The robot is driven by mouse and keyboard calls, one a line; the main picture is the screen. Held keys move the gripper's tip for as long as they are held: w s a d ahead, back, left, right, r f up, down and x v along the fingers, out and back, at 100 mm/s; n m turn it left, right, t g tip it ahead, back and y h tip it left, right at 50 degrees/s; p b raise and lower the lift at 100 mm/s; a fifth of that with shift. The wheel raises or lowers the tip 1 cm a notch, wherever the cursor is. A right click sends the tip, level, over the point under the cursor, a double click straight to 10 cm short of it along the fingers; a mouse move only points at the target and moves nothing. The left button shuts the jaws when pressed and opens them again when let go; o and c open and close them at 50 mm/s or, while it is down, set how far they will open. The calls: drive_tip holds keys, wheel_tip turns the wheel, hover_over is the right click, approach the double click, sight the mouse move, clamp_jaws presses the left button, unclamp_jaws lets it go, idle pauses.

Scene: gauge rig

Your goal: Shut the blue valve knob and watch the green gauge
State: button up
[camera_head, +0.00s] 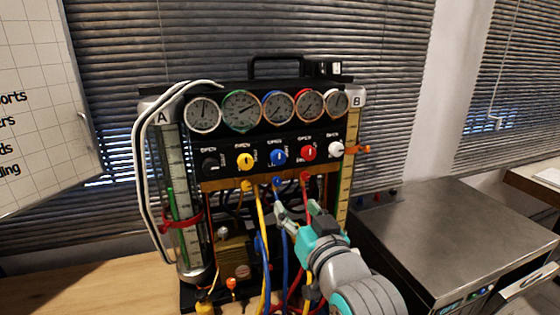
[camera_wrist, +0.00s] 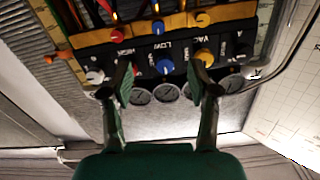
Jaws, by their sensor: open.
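The blue valve knob (camera_head: 279,156) is on the black panel, between the yellow and red knobs, with an "OPEN" label above it. The green-rimmed gauge (camera_head: 242,109) is second from the left in the row above; its needle is too small to read exactly. My gripper (camera_head: 297,206) is open and empty, below the knob row in the head view, in front of the hoses. In the wrist view, which shows the panel upside down, the blue knob (camera_wrist: 164,66) appears between the two spread fingers (camera_wrist: 163,82). I cannot see contact with it.
The yellow knob (camera_head: 246,161), red knob (camera_head: 308,152) and white knob (camera_head: 336,149) flank the blue one. Blue, yellow and red hoses hang below the panel. A clear cylinder (camera_head: 183,220) stands left. A metal-topped unit (camera_head: 455,235) stands right.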

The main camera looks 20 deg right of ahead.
approach(279, 159)
drive_tip(key=w, duration=0.9)
drive_tip(key=shift+w+f, duration=0.15)
drive_tip(key=shift+w, duration=0.2)
clamp_jaws()
